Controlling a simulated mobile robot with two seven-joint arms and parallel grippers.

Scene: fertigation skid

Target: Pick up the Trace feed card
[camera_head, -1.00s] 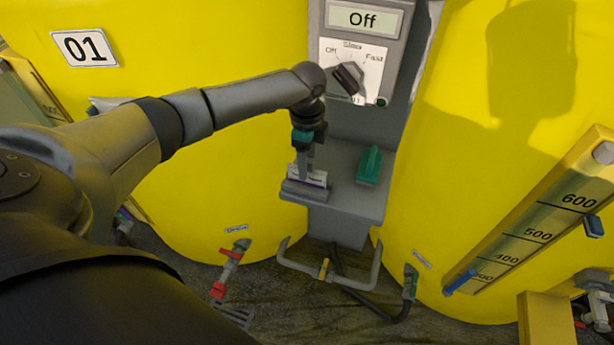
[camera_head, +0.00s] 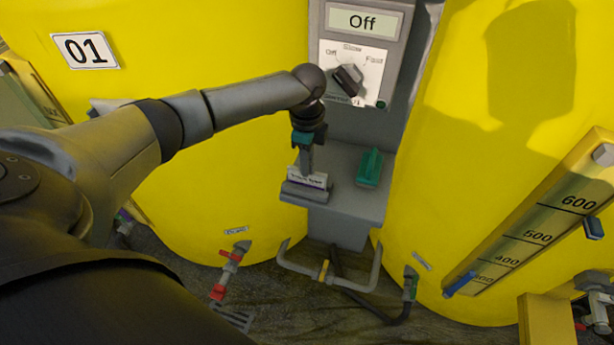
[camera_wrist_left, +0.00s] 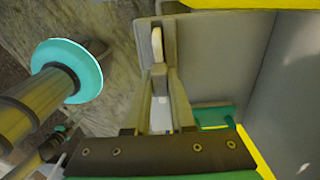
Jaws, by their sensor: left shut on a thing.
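A small white card (camera_head: 315,180) with dark print, too small to read, stands in a grey holder (camera_head: 303,194) at the left of the grey shelf (camera_head: 343,208). I cannot read whether it is the Trace feed card. My left gripper (camera_head: 306,170) reaches down onto the card from above and is shut on it. The card still appears to be at the holder, and its lower edge is hidden. In the left wrist view the fingers (camera_wrist_left: 160,85) are close together, with a pale edge between them. My right gripper is not in view.
A green block-like piece (camera_head: 369,167) stands on the shelf to the right of the card. Above is a control box with an "Off" display (camera_head: 364,20) and a dial (camera_head: 347,78). Yellow tanks (camera_head: 190,190) flank the shelf. A grey pipe (camera_head: 300,268) runs below.

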